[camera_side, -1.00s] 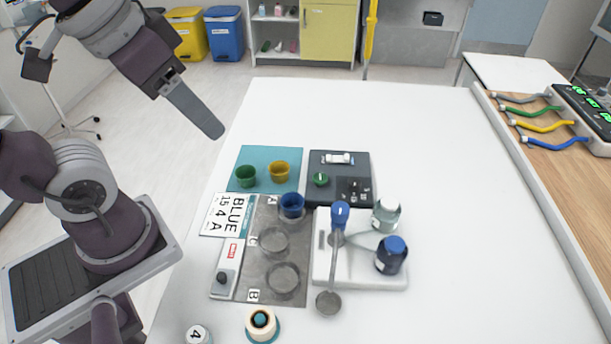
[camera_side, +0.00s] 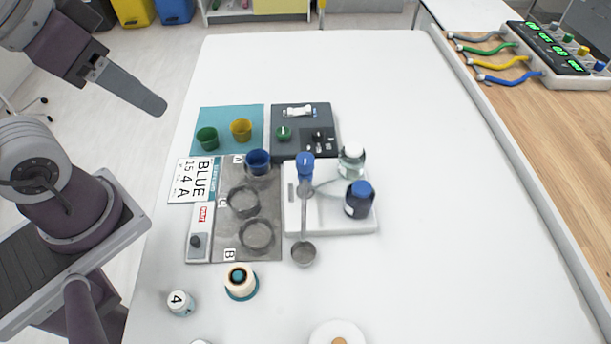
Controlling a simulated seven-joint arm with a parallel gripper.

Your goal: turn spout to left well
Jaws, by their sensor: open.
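A white base (camera_side: 352,222) stands on the table with a blue-capped post (camera_side: 305,168) at its back left. A grey metal arm (camera_side: 304,213), which may be the spout, runs from below this cap toward the front. It ends in a round metal cup (camera_side: 303,254) just off the base's front edge. A grey tray (camera_side: 270,210) to the left has round wells: one ring by C (camera_side: 243,202) and one by B (camera_side: 257,236). A blue cup (camera_side: 258,162) sits by A. My gripper (camera_side: 150,101) is at the upper left, apart from all of these, open and empty.
A clear bottle (camera_side: 351,162) and a dark blue-capped bottle (camera_side: 359,200) stand at the base's right. A teal mat (camera_side: 222,117) holds green and yellow cups. A cream round piece (camera_side: 239,280) and a numbered vial (camera_side: 181,303) stand in front. The table's right side is clear.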

